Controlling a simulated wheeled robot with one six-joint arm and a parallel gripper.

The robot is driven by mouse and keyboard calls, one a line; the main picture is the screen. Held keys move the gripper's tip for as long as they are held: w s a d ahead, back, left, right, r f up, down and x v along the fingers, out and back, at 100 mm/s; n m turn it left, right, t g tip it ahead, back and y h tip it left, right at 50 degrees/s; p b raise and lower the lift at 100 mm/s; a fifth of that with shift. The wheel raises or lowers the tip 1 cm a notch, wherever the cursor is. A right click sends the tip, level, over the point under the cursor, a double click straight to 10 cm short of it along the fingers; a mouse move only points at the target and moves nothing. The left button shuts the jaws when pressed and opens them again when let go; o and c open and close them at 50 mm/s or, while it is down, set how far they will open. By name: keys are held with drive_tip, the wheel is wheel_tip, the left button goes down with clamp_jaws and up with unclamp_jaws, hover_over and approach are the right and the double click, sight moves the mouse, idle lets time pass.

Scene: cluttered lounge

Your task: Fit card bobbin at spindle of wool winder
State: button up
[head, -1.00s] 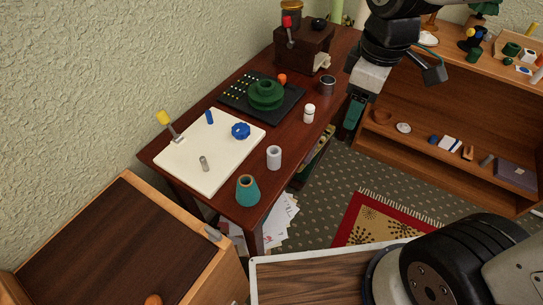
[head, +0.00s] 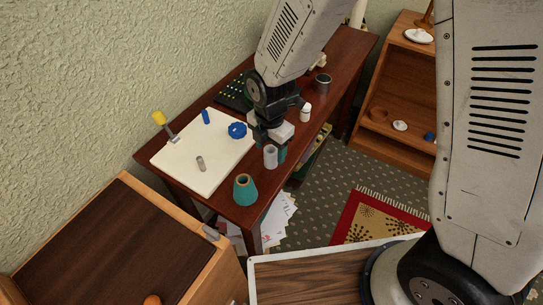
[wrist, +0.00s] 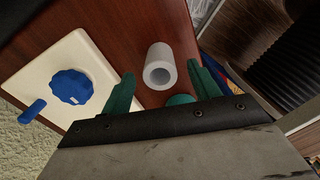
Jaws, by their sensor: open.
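The card bobbin, a pale grey hollow tube (head: 270,157), stands upright on the dark red-brown table. In the wrist view the tube (wrist: 160,66) lies between the lines of my two green fingers, with a gap on each side. My gripper (wrist: 161,76) is open and empty, close to the tube. In the head view the wrist hangs just behind it, with a green finger beside it. The wool winder is a cream board (head: 185,172) with a grey upright spindle (head: 201,164), a blue knob (head: 237,130) and a yellow-handled clamp (head: 160,120). The spindle is bare.
A teal cone (head: 245,190) stands near the tube at the table's front. A white bottle (head: 305,112) and a dark metal cup (head: 322,83) stand farther back. A rounded teal thing (wrist: 180,100) shows partly between my fingers. My arm hides much of the table's back.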

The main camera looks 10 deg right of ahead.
sight(271, 157)
wheel_tip(271, 157, down, 4)
drive_tip(key=shift+d+f, duration=0.1)
drive_tip(key=c, duration=1)
drive_tip(key=shift+c, duration=0.2)
